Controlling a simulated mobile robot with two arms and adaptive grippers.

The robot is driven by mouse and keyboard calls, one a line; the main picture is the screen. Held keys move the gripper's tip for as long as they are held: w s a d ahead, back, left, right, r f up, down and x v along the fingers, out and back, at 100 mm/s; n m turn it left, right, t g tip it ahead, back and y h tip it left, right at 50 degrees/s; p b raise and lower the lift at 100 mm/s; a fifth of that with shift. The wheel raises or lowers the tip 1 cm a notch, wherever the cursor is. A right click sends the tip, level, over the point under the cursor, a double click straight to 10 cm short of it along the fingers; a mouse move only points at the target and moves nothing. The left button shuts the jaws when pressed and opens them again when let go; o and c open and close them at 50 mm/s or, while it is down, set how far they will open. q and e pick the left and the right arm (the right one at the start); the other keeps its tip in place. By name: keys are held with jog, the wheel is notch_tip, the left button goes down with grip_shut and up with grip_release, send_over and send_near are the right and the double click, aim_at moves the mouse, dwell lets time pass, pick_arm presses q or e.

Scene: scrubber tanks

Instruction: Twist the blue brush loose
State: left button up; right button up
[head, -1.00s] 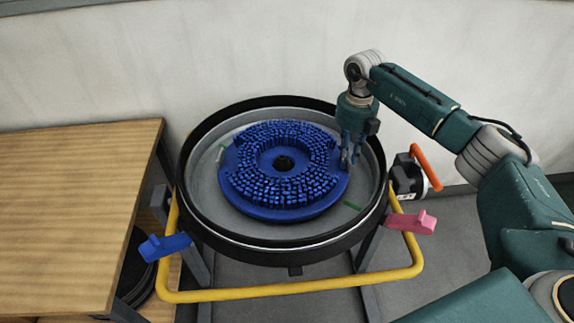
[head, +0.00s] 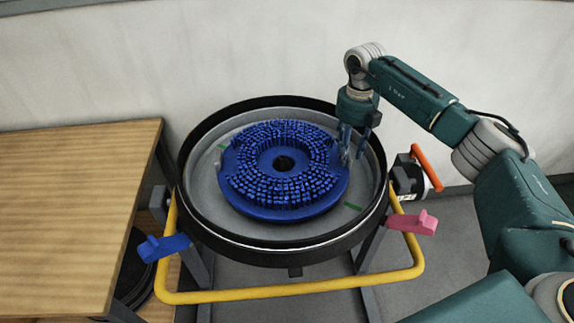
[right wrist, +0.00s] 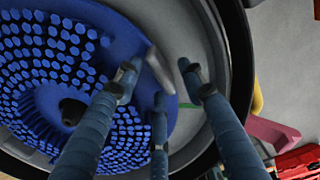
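The blue brush (head: 284,205) is a round disc with bristles up and a dark centre hole. It lies flat inside the round black-rimmed tank (head: 230,240). My right gripper (head: 355,155) is at the brush's right edge, pointing down. In the right wrist view, its blue fingers (right wrist: 160,80) stand apart, with a flat grey tab (right wrist: 158,68) at the brush's edge between them. The fingers look open, with gaps beside the tab. The brush also fills the left of that view (right wrist: 122,32). My left gripper is not in view.
Green marks (head: 353,206) show on the tank floor. A yellow tube frame (head: 290,290) runs round the front, with a blue lever (head: 163,247) and a pink lever (head: 413,222). An orange handle (head: 426,167) stands at right. A wooden table (head: 70,210) is at left.

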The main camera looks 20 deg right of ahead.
notch_tip(320, 180, up, 11)
dwell(0.3)
jog(key=shift+w+r, duration=0.1)
